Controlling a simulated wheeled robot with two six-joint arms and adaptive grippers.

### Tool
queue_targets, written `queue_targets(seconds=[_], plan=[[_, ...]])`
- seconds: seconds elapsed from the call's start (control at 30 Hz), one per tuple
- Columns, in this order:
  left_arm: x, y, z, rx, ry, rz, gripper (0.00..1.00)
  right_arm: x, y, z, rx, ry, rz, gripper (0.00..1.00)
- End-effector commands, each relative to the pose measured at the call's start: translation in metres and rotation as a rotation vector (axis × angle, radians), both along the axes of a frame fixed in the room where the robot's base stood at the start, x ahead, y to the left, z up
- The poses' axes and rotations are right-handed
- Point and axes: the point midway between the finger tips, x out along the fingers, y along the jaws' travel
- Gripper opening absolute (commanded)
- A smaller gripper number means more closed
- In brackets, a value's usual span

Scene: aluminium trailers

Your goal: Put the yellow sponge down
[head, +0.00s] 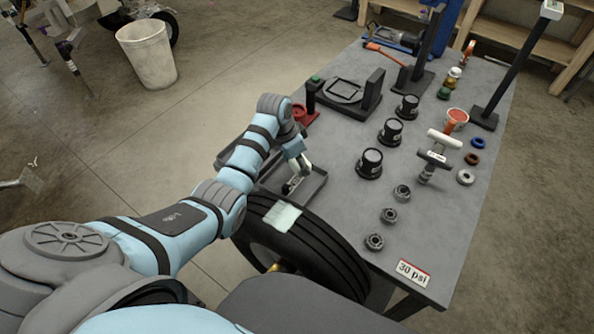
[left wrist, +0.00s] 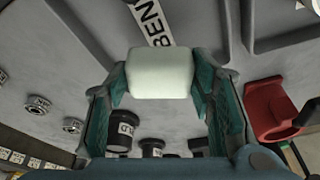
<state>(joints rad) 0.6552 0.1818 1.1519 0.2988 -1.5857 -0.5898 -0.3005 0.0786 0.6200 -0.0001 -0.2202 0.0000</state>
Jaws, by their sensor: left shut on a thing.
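The sponge (left wrist: 160,73) is a pale, off-white block in the left wrist view, not clearly yellow. My left gripper (left wrist: 160,88) is shut on it, with a teal finger at each side. In the head view my left gripper (head: 300,168) points down over the grey tray (head: 315,188) at the bench's near left edge. The sponge cannot be made out clearly there. A lettered label (left wrist: 152,22) shows just beyond the sponge in the wrist view. I cannot tell whether the sponge touches the surface. My right gripper is not in view.
The grey bench (head: 345,225) holds black cups (head: 370,163), several metal nuts (head: 390,215), coloured rings and a red part (head: 300,113). A black tyre (head: 300,245) with a pale patch (head: 283,216) stands before the tray. Bare bench lies between tray and cups.

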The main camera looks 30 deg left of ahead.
Motion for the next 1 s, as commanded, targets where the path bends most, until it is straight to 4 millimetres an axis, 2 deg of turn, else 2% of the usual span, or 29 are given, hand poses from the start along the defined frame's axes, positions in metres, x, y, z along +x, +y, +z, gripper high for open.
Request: queue_targets(seconds=[0.1, 0.2, 0.53, 0.57, 0.67, 1.0], plan=[[-0.001, 0.000, -0.027, 0.000, 0.004, 0.000, 0.14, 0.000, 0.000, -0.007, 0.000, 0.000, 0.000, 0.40], [-0.001, 0.000, -0.039, 0.000, 0.002, 0.001, 0.14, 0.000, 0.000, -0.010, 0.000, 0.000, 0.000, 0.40], [-0.001, 0.001, -0.041, 0.001, 0.002, 0.002, 0.14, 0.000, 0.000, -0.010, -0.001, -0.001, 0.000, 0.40], [-0.001, 0.001, -0.041, 0.000, 0.001, 0.002, 0.54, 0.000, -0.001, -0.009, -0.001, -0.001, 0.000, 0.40], [-0.001, 0.001, -0.040, 0.000, 0.001, 0.002, 0.69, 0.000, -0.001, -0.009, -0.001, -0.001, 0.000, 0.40], [-0.001, 0.001, -0.038, 0.001, 0.001, 0.002, 0.69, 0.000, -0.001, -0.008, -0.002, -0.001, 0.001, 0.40]])
